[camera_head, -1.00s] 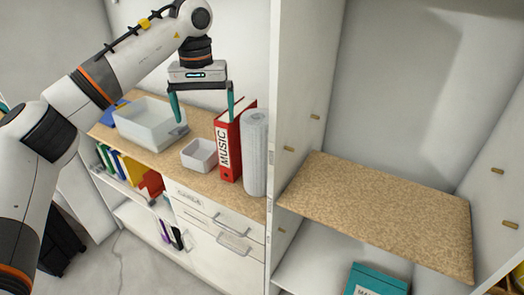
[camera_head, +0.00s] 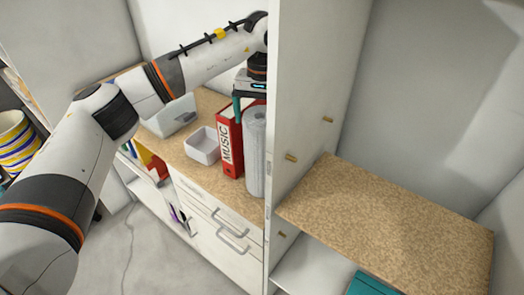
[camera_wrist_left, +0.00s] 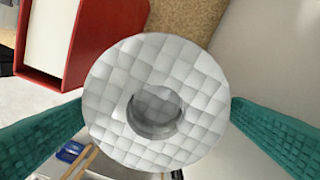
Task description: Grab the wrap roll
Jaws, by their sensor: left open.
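The wrap roll (camera_head: 255,155) is a pale grey-white quilted cylinder. It stands upright on the wooden counter, beside the red binder marked MUSIC and close to the tall white panel. In the left wrist view I look down on the roll's end (camera_wrist_left: 150,60) with its round hole. My left gripper (camera_wrist_left: 158,122) is open, with one teal finger on each side of the roll in that view. In the head view the left gripper (camera_head: 250,100) is over the top of the roll, partly hidden by the white panel. I cannot tell whether the fingers touch the roll. My right gripper is not in view.
The red binder (camera_head: 230,145) stands directly left of the roll. A small white bin (camera_head: 203,147) and a larger pale bin (camera_head: 170,118) are farther left on the counter. The tall white panel (camera_head: 300,110) closes off the right side. A bare wooden shelf (camera_head: 385,215) lies beyond it.

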